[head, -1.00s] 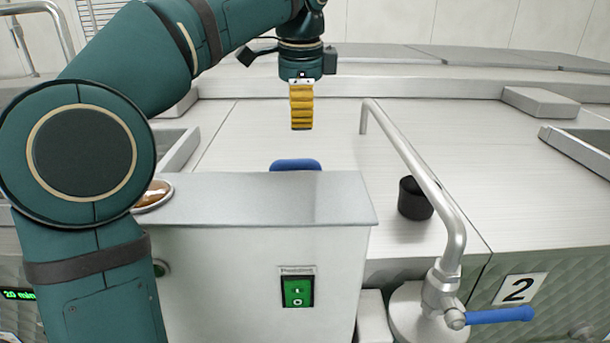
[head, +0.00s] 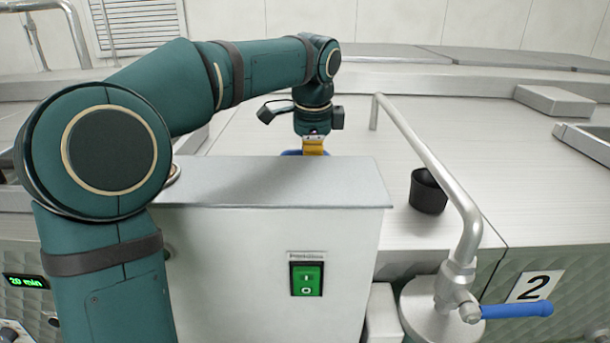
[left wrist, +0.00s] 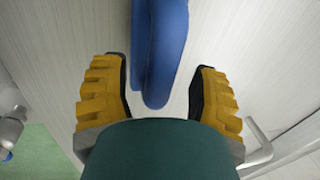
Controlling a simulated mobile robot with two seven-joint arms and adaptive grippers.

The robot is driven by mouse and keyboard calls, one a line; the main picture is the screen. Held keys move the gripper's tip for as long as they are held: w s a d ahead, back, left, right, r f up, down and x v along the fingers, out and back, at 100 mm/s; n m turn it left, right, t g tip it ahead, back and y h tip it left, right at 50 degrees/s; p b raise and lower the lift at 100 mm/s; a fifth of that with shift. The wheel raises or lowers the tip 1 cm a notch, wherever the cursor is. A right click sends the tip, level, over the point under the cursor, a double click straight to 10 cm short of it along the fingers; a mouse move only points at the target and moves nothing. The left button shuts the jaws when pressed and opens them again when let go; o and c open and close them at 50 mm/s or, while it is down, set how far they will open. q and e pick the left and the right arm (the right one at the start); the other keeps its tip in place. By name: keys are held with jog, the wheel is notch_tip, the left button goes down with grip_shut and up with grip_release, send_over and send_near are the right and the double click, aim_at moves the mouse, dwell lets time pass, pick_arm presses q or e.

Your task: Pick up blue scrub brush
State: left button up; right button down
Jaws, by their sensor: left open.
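The blue scrub brush (left wrist: 160,50) lies on the pale metal surface. In the left wrist view its end reaches between the two yellow fingers of my left gripper (left wrist: 160,95), which is open, with a gap on both sides of the brush. In the head view only a bit of the blue brush (head: 291,153) shows behind the grey-topped box. My left gripper (head: 313,146) points down over it there, its fingertips hidden by the box. My right gripper is in neither view.
A grey box (head: 270,270) with a green switch stands in front of the brush. A bent metal pipe (head: 430,165) with a blue-handled valve and a black cup (head: 428,192) stand to the right. The metal surface around the cup is mostly clear.

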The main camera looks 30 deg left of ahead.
pick_arm(q)
jog(key=shift+o, duration=0.2)
jog(key=shift+f, duration=0.1)
grip_shut()
notch_tip(320, 180, up, 18)
jog(key=p, duration=0.4)
jog(key=shift+p, duration=0.3)
